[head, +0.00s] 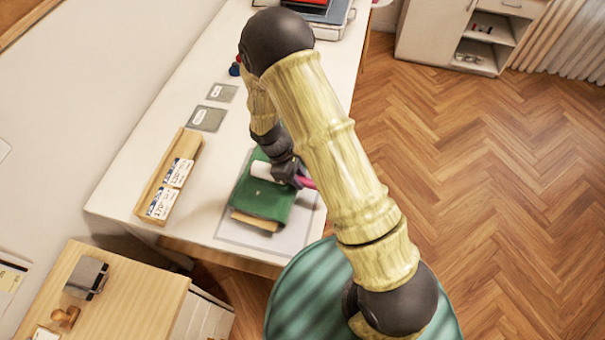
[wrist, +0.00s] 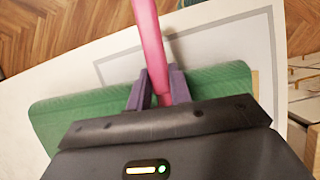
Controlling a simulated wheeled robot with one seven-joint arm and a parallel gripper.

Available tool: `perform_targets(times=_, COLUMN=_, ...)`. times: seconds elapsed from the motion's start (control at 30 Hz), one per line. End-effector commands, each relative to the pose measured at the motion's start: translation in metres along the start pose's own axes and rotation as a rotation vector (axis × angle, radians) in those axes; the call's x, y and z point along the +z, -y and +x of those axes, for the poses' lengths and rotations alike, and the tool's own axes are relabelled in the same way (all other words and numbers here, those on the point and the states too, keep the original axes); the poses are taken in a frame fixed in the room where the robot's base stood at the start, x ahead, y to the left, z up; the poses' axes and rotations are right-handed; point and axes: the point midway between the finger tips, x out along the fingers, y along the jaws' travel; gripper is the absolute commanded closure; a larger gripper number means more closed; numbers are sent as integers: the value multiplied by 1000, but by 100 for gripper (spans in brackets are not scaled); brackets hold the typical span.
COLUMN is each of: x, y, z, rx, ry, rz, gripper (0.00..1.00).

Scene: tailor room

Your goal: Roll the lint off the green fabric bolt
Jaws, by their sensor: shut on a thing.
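The green fabric bolt (head: 262,200) lies on the white table, on a grey-outlined rectangle. It also shows in the wrist view (wrist: 70,115), on both sides of my gripper. My gripper (head: 292,172) is over the bolt, partly hidden by my own arm in the head view. In the wrist view its two purple-grey fingers (wrist: 158,88) are shut on the pink handle (wrist: 149,35) of the lint roller. The white roller head (head: 262,170) shows at the bolt's upper face, touching or just above it; I cannot tell which. A small pale speck shows on the green cloth.
A wooden tray with white cards (head: 168,178) stands left of the bolt. Two grey squares (head: 207,118) lie farther back on the white table (head: 140,160). A wooden desk (head: 130,295) with a stamp is at the lower left.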

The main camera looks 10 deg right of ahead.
Motion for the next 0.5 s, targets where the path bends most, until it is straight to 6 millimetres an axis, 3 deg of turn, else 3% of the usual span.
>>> perform_targets(times=0.5, x=0, y=12, z=1, rx=0, ry=0, rz=-1, gripper=100)
